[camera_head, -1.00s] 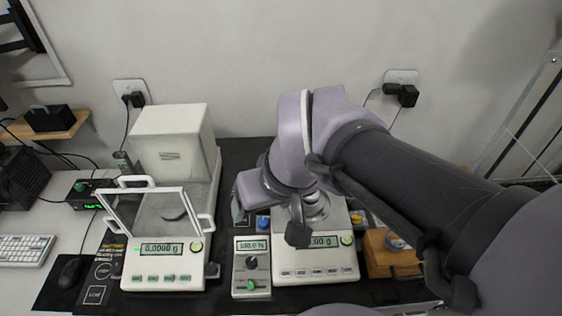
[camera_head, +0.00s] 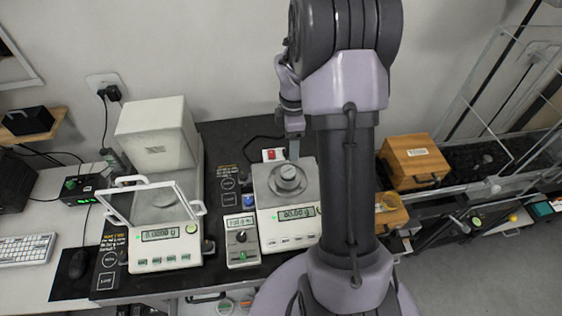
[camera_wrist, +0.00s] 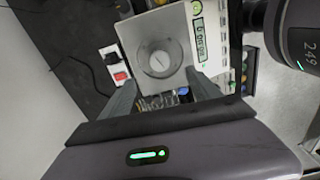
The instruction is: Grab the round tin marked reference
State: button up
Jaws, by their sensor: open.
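No marking that I can read as "reference" shows on any round thing. A round metal piece (camera_head: 288,178) sits on the pan of the right balance (camera_head: 268,222). It also shows in the wrist view (camera_wrist: 160,59), ahead of the fingertips. Two small round lids, one greenish (camera_head: 225,306) and one reddish (camera_head: 246,304), show low at the table's front; their labels are too small to read. My gripper (camera_wrist: 163,85) is open and empty, its fingers apart near the right balance. In the head view my gripper (camera_head: 293,150) is behind the metal piece, partly hidden by my arm.
The left balance (camera_head: 165,262) has a raised glass lid. A small control box (camera_head: 241,252) stands between the balances. A wooden box (camera_head: 413,160) and a wooden block (camera_head: 391,214) stand right of my arm. A red switch (camera_head: 271,155) lies behind the right balance.

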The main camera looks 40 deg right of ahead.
jog(key=b, duration=0.2)
send_over(288, 170)
jog(key=f, duration=0.9)
jog(key=shift+s+d, duration=0.2)
jog(key=f, duration=0.2)
jog(key=f+b, duration=0.1)
jog(key=f, duration=0.2)
jog(key=shift+w+a+f, duration=0.1)
jog(key=shift+a+f, duration=0.1)
jog(key=shift+f, duration=0.15)
jog(key=shift+r, duration=0.1)
grip_shut()
